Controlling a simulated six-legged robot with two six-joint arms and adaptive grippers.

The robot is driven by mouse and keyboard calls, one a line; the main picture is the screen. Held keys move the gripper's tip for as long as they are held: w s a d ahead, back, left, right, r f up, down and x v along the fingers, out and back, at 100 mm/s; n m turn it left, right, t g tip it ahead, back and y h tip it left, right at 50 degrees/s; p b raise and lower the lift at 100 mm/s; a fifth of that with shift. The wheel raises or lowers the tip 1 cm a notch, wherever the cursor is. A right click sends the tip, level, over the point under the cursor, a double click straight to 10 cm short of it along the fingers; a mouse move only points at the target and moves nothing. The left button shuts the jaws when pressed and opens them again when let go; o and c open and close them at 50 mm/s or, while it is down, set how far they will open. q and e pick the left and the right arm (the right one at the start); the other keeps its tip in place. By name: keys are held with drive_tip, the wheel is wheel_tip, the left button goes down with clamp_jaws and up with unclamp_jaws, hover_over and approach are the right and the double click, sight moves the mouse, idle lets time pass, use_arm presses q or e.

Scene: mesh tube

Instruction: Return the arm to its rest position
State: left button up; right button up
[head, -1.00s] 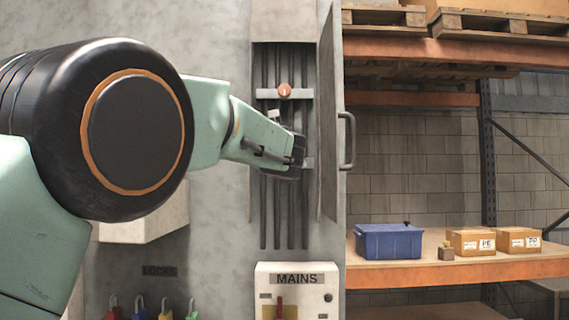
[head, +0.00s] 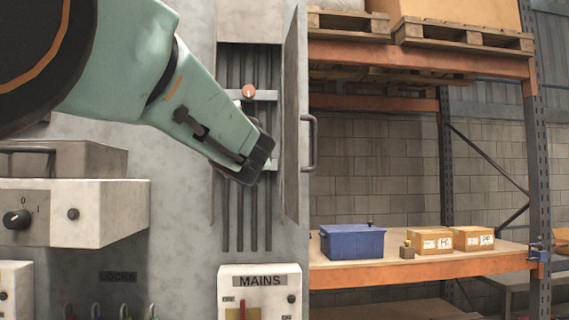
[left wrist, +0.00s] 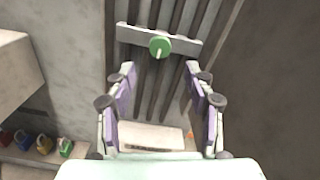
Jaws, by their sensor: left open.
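My left arm comes in from the left in the head view. Its gripper (head: 262,160) hangs tilted down to the right in front of the open wall cabinet with vertical bars. In the left wrist view the gripper (left wrist: 160,70) is open, with its two fingers apart and nothing between them but the background. A green round knob (left wrist: 160,46) on a pale crossbar (left wrist: 190,45) lies beyond the fingertips, apart from them. My right gripper is not in view.
The cabinet's open door (head: 294,120) with a handle stands just right of the gripper. A grey box with a dial (head: 75,212) juts out at the left. A MAINS panel (head: 260,300) sits below. A shelf (head: 420,268) holds a blue bin (head: 352,242) and cartons.

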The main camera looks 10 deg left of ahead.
use_arm(q)
drive_tip(key=shift+s+r, duration=0.1)
drive_tip(key=shift+s, duration=0.05)
